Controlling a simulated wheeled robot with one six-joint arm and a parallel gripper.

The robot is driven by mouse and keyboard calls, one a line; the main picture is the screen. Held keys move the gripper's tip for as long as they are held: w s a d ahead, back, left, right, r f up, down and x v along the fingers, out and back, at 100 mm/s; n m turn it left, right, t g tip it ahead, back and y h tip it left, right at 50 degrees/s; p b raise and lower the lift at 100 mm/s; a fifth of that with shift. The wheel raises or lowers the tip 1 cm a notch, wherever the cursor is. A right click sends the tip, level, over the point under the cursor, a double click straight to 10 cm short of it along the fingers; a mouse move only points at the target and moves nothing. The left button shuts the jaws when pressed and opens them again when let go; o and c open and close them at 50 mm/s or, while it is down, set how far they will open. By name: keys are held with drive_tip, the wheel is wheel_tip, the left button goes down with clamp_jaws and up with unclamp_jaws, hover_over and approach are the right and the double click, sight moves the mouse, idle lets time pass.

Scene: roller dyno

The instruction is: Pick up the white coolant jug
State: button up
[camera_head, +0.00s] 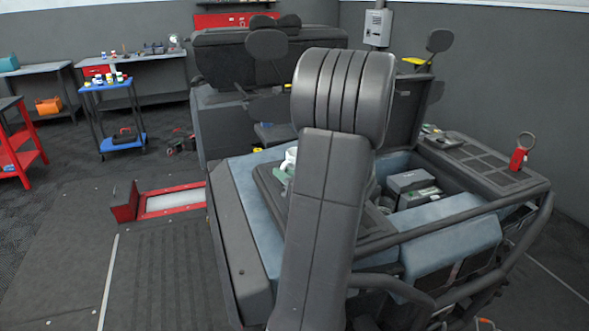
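A small white object (290,156) shows beside the left edge of a large grey arm link in the middle of the view. It sits on the dark top of the blue-and-black machine (250,200), with something green by its base. The link covers most of it, so I cannot tell whether it is the white coolant jug. No other jug can be made out. My gripper is not in view.
An open bay with grey boxes (412,182) lies right of the link, bordered by black bars (430,222). A blue cart (122,140) and benches are at the back left. Floor at left is mostly clear.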

drive_tip(key=shift+x, duration=0.8)
drive_tip(key=shift+c, duration=0.5)
clamp_jaws()
drive_tip(key=shift+r, duration=0.25)
drive_tip(key=shift+r, duration=4.6)
drive_tip(key=shift+r+p, duration=0.15)
drive_tip(key=shift+p, duration=0.2)
